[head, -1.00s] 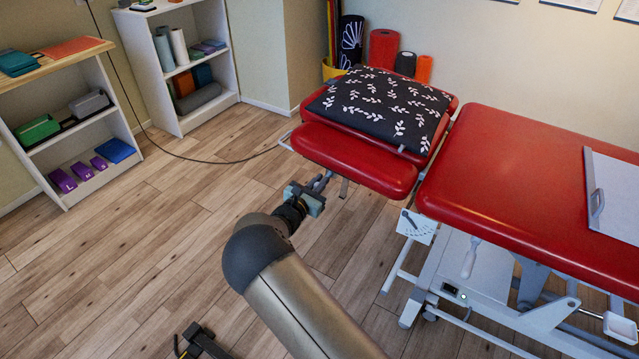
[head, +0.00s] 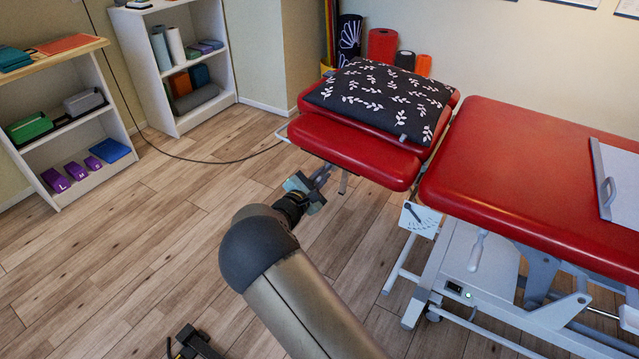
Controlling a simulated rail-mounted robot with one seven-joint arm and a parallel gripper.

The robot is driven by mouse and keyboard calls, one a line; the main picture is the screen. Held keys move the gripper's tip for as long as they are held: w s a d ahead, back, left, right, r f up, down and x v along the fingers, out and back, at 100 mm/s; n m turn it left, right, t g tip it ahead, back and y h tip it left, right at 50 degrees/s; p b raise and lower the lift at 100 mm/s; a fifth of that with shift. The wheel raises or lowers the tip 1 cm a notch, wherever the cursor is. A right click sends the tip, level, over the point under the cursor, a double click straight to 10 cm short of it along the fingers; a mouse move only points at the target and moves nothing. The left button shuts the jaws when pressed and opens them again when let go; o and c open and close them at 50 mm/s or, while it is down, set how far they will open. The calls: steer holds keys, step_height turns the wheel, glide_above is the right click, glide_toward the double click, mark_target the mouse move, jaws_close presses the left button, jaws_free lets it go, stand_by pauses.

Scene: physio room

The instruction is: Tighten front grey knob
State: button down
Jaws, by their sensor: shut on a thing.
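My gripper (head: 321,176) is at the near edge of the treatment table's red head section (head: 358,153), just below its cushion. Its fingers are shut on the front grey knob, which is small here and mostly hidden by the fingers and my wrist. A thin grey metal strip (head: 343,183) hangs under the head section, just right of the fingers. The patterned black pillow (head: 385,100) lies on the head section.
The table's main red pad (head: 520,170) is on the right, with a clipboard-like grey panel (head: 612,180) on it. An angle dial plate (head: 419,218) hangs from the frame. Shelves (head: 170,80) stand at the back left.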

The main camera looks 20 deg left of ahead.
steer(key=m+b, duration=0.3)
steer(key=b, duration=0.2)
steer(key=m+b, duration=0.4)
steer(key=b, duration=0.2)
steer(key=f+m+b, duration=0.1)
steer(key=m+b, duration=0.3)
steer(key=b, duration=0.2)
steer(key=shift+s, duration=0.1)
steer(key=shift+r, duration=0.1)
steer(key=c, duration=1.5)
jaws_free()
steer(key=shift+o, duration=0.2)
steer(key=shift+s, duration=0.1)
steer(key=p+v, duration=0.4)
steer(key=v, duration=1.3)
steer(key=shift+s, duration=0.15)
